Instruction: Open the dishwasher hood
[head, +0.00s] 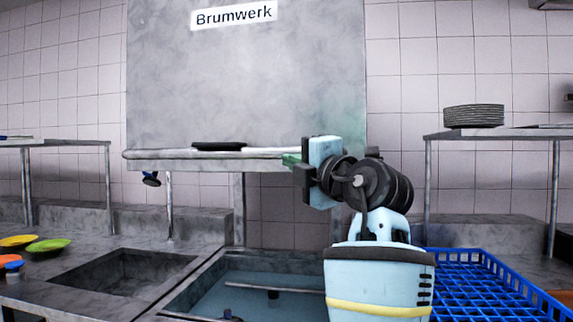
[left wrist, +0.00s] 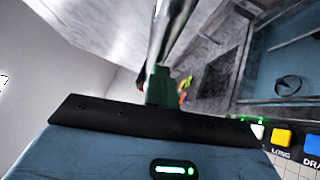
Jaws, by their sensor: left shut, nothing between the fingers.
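The dishwasher hood (head: 245,85) is a big grey metal box with a "Brumwerk" label. It stands raised, with an open gap between its lower edge and the wash tank (head: 260,285). A pale handle bar (head: 180,154) runs along its lower front edge and also shows in the left wrist view (left wrist: 165,25). My left gripper (head: 291,160) is shut and empty, its green fingertips at the right part of the bar. In the left wrist view the fingertips (left wrist: 158,86) point toward the bar; I cannot tell whether they touch it. My right gripper is not in view.
A blue rack (head: 500,290) lies on the right side. A sink basin (head: 120,278) and coloured plates (head: 48,245) are at the left. Stacked plates (head: 474,116) stand on the right shelf. A yellow button (left wrist: 282,137) shows on a panel in the left wrist view.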

